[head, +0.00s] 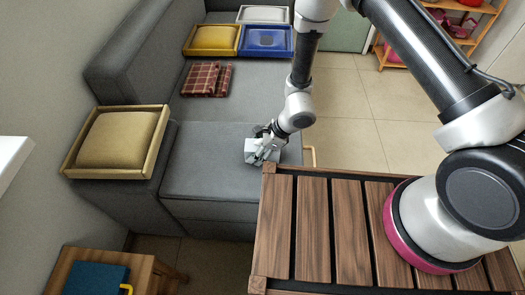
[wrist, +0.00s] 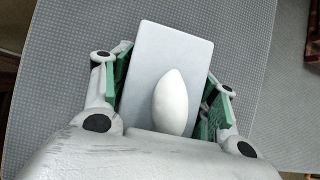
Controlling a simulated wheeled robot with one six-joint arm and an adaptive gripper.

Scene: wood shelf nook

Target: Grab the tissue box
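The tissue box (head: 249,151) is a small pale grey box on the grey sofa seat, near the seat's front right corner in the head view. In the wrist view the tissue box (wrist: 172,45) shows its flat top, with a white tissue (wrist: 171,100) standing up from it. My gripper (head: 263,153) is down at the box in the head view. In the wrist view the green-padded fingers of my gripper (wrist: 163,95) lie along the left and right sides of the box. I cannot tell whether the pads press on it. The lower sides of the box are hidden.
A slatted wooden table (head: 312,230) stands right in front of the seat. A folded plaid cloth (head: 207,79) lies further back on the sofa. Trays with a yellow cushion (head: 212,39) and a blue item (head: 266,40) are behind it. A tan cushion (head: 117,139) sits in a tray at left.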

